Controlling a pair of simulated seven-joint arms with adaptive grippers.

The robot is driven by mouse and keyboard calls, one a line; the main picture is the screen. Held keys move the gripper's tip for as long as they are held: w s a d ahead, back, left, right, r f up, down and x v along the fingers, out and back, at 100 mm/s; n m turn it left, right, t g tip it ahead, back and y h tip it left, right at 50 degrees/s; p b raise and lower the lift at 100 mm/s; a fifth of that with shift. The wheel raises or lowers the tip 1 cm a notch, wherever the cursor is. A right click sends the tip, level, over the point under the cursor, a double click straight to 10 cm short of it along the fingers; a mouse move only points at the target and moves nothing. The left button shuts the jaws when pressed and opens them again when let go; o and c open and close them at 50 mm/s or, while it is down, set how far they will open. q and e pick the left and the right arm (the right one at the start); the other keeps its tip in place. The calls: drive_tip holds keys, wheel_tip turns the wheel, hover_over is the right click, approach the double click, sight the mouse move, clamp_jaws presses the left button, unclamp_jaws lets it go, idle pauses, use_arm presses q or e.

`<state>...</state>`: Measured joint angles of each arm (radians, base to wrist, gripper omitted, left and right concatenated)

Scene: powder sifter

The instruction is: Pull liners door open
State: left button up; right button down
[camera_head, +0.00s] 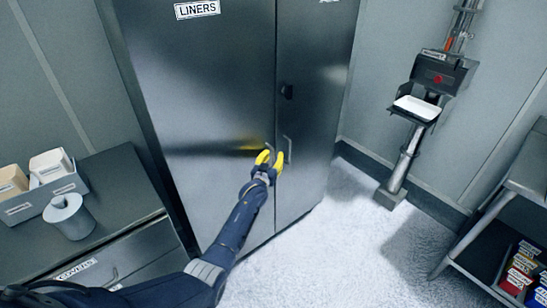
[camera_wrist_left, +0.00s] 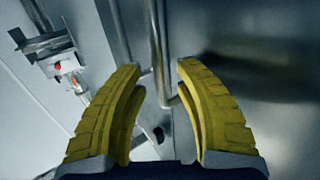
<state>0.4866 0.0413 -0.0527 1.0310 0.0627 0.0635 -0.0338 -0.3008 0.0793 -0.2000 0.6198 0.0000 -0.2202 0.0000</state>
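The liners door (camera_head: 215,90) is the left door of a tall dark metal cabinet, with a "LINERS" label (camera_head: 197,9) at its top. It looks shut, level with the right door (camera_head: 315,80). My left gripper (camera_head: 269,158) has yellow fingers and is at the door's right edge, by a vertical bar handle (camera_head: 287,150). In the left wrist view the gripper (camera_wrist_left: 160,85) is open, with a metal bar handle (camera_wrist_left: 156,50) between its fingertips. I cannot tell whether the fingers touch it. My right gripper is not in view.
A shelf (camera_head: 530,175) with coloured boxes (camera_head: 522,268) stands lower right. The floor before the cabinet is clear.

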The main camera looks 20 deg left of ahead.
use_arm(q)
drive_tip(key=shift+c, duration=0.3)
clamp_jaws()
idle(0.4)
